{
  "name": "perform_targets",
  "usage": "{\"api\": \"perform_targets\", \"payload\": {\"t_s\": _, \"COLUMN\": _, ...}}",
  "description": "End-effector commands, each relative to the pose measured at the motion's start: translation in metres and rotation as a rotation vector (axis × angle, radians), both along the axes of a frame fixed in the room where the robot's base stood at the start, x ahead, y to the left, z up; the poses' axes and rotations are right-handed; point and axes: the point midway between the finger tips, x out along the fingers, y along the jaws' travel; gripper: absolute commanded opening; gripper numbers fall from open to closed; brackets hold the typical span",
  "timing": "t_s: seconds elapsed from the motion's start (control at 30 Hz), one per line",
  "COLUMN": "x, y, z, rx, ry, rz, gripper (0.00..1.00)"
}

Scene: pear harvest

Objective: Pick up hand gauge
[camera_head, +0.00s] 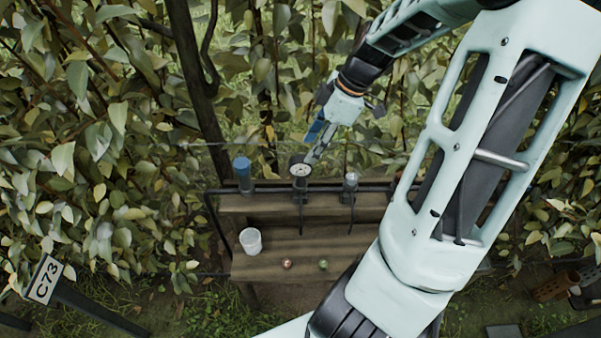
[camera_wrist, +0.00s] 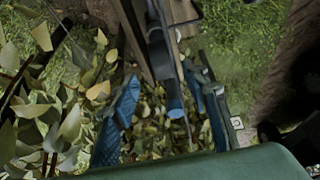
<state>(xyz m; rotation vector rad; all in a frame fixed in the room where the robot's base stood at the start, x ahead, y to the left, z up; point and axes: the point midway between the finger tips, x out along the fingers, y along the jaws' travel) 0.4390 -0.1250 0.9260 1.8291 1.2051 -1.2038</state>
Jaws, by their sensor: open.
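A gauge with a round pale dial (camera_head: 300,171) stands in a holder on the dark rail of the wooden stand; I take it to be the hand gauge. My gripper (camera_head: 318,132) is just above and to the right of the dial in the head view. In the wrist view my gripper's blue fingers (camera_wrist: 165,112) are spread apart. A dark object with a blue end (camera_wrist: 174,102) shows between them; I cannot tell if it touches them. The gauge cannot be made out clearly in the wrist view.
A blue-topped cylinder (camera_head: 242,172) and a silver-topped tool (camera_head: 350,182) stand on either side of the gauge. The wooden stand (camera_head: 270,268) holds a white cup (camera_head: 250,241), a reddish ball (camera_head: 287,264) and a green ball (camera_head: 323,264). Leafy branches crowd both sides.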

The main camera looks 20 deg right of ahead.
Motion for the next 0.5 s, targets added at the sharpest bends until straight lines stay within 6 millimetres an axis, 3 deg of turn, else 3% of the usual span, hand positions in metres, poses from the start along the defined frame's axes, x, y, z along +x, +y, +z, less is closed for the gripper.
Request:
{"api": "perform_targets", "payload": {"t_s": 0.27, "x": 0.003, "y": 0.011, "z": -0.023, "rx": 0.001, "ry": 0.0, "rz": 0.0, "gripper": 0.42}}
{"api": "perform_targets", "payload": {"t_s": 0.5, "x": 0.007, "y": 0.027, "z": -0.055, "rx": 0.001, "ry": 0.0, "rz": -0.001, "gripper": 0.42}}
